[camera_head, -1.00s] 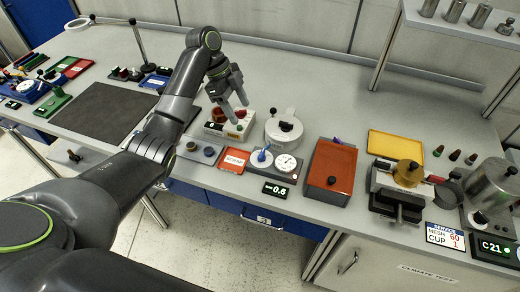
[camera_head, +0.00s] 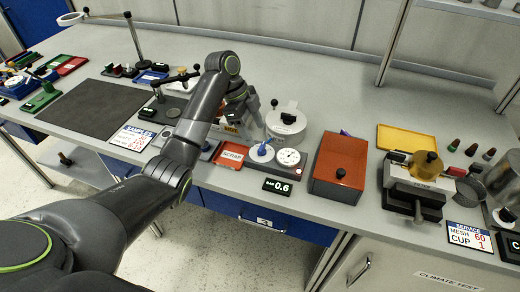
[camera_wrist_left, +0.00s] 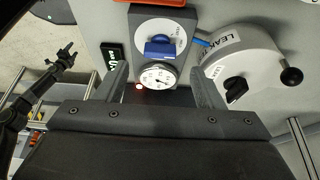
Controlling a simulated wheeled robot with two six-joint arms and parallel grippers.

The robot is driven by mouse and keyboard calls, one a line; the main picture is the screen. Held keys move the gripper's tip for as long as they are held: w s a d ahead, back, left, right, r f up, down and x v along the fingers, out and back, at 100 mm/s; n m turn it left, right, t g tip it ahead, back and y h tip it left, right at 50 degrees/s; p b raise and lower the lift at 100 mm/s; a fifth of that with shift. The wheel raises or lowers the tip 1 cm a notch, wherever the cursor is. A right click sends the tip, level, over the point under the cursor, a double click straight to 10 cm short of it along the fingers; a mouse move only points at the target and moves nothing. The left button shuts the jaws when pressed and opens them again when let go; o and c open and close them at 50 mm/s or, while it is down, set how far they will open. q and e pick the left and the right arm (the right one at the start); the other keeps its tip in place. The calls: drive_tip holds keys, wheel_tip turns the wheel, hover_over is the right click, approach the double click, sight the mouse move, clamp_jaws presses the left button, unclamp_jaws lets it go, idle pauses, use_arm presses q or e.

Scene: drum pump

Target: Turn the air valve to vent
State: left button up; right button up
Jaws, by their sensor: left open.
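The air valve is a blue knob (camera_head: 262,152) on a white dial, on a grey block beside a round gauge (camera_head: 289,157). In the left wrist view the blue knob (camera_wrist_left: 160,47) shows with its bar across the picture; the dial lettering is too small to read. The gauge (camera_wrist_left: 158,76) sits between it and my jaws. My left gripper (camera_head: 250,122) is open and empty, behind the valve block in the head view. Its fingers (camera_wrist_left: 160,88) appear on either side of the gauge, apart from the knob. My right gripper (camera_wrist_left: 66,54) shows small in the wrist view; its jaws are unclear.
A grey round pot (camera_head: 286,122) marked LEAK in the wrist view stands close behind the valve block. A display (camera_head: 277,187) reading 0.6 is in front. A red scrap tray (camera_head: 230,156) lies left, an orange-lidded box (camera_head: 339,163) right.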

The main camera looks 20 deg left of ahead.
sight(262, 146)
use_arm(q)
drive_tip(key=b+x, duration=0.1)
drive_tip(key=x, duration=0.1)
drive_tip(key=shift+d+f, duration=0.1)
drive_tip(key=shift+f, duration=0.15)
drive_tip(key=shift+x, duration=1.3)
use_arm(e)
drive_tip(key=shift+f, duration=1.05)
use_arm(q)
drive_tip(key=c, duration=1)
drive_tip(key=shift+r+p, duration=0.2)
drive_tip(key=shift+p, duration=0.2)
drive_tip(key=n+t+p, duration=0.1)
drive_tip(key=n+p, duration=0.2)
drive_tip(key=p, duration=0.1)
drive_tip(key=n+t+p, duration=0.1)
drive_tip(key=n+p, duration=0.3)
drive_tip(key=p, duration=0.1)
drive_tip(key=shift+s+d+r+t+y+p, duration=0.1)
drive_tip(key=shift+s+t+y+p, duration=0.1)
drive_tip(key=shift+t+y+p, duration=0.1)
drive_tip(key=shift+f+n+t+y+p, duration=0.2)
drive_tip(key=shift+n+t+y+p, duration=0.1)
drive_tip(key=shift+n+p, duration=0.85)
use_arm(e)
wheel_tip(262, 146, up, 13)
